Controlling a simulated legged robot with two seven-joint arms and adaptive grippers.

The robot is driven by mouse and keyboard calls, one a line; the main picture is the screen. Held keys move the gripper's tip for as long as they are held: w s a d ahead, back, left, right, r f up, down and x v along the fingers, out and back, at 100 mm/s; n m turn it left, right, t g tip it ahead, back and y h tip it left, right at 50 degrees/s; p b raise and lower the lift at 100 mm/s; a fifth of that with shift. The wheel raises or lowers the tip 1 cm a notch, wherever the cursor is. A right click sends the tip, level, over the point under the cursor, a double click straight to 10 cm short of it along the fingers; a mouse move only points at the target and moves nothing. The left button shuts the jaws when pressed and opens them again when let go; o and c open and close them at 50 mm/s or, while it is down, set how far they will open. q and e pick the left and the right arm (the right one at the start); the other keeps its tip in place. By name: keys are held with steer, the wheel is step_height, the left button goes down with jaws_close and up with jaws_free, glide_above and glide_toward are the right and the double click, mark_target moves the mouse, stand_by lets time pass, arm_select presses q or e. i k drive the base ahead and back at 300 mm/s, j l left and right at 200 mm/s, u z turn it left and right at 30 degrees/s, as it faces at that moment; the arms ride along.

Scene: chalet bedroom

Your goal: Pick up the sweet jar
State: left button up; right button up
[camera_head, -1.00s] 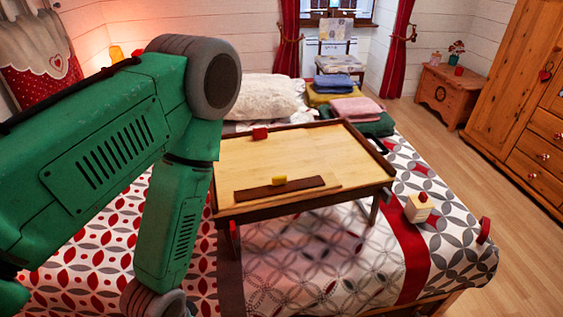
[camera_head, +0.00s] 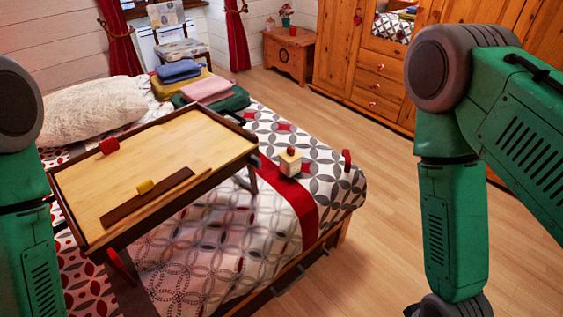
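A small cream jar with a red knob on top (camera_head: 290,163), which looks like the sweet jar, stands on the patterned bed cover to the right of the wooden bed tray (camera_head: 185,150). It is upright and nothing touches it. My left arm shows at the left edge and my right arm at the right. Both grippers are below the picture, out of sight. The jar stands between the two arms, clear of both.
The bed tray carries a red block (camera_head: 109,145) and a yellow block (camera_head: 145,187) by a brown strip. A red object (camera_head: 347,160) is at the bed's right edge. Folded towels (camera_head: 205,90) lie behind the tray. Open wooden floor (camera_head: 385,200) lies right of the bed.

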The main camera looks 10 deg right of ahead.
mark_target(290, 170)
steer(key=i+l, duration=0.2)
steer(key=l, duration=0.2)
steer(key=i+l, duration=0.2)
steer(key=l, duration=0.2)
steer(key=i+l, duration=0.2)
steer(key=l, duration=0.2)
steer(key=i+l, duration=0.2)
steer(key=l, duration=0.2)
steer(key=i+l, duration=0.2)
steer(key=l, duration=0.2)
steer(key=i+l, duration=0.15)
steer(key=l, duration=0.25)
